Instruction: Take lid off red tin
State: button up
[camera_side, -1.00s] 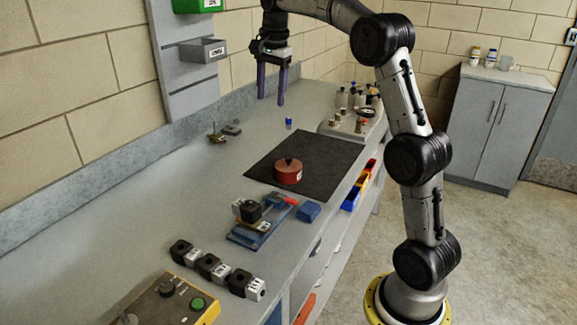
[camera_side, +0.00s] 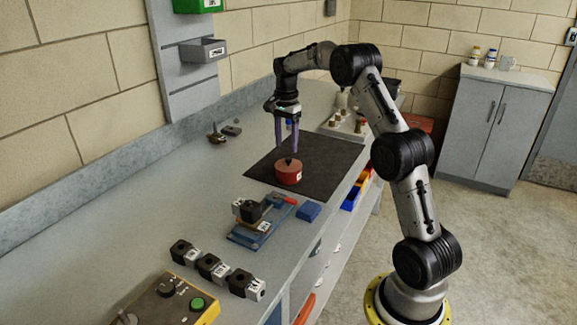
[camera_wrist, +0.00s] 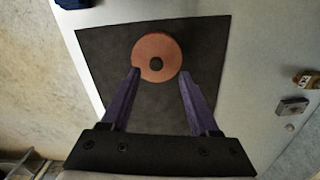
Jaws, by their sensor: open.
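The red tin (camera_side: 288,175) stands upright on a dark mat (camera_side: 325,154) on the bench. Its lid, with a dark knob (camera_side: 289,161) in the middle, is on it. In the wrist view the round reddish lid (camera_wrist: 145,49) with its dark knob (camera_wrist: 156,64) shows from above, just beyond the fingertips. My gripper (camera_side: 287,151) points down just above the tin, its purple fingers apart on either side of the knob in the side view. The wrist view also shows my gripper (camera_wrist: 159,74) open and empty. Whether the fingertips reach knob height is hard to tell.
A blue fixture (camera_side: 262,222) with a black block and a blue block (camera_side: 308,211) stand in front of the mat. Several small weights on a tray (camera_side: 345,128) stand behind it. The mat around the tin is clear.

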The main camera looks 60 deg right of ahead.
aim_at(289, 158)
jog(key=shift+s+d+f, duration=0.1)
jog(key=shift+s+f, duration=0.05)
jog(key=shift+f, duration=1.2)
jog(key=shift+s+d+f, duration=0.1)
jog(key=shift+s+f, duration=0.05)
jog(key=shift+f, duration=1.2)
jog(key=shift+c, duration=0.3)
grip_shut()
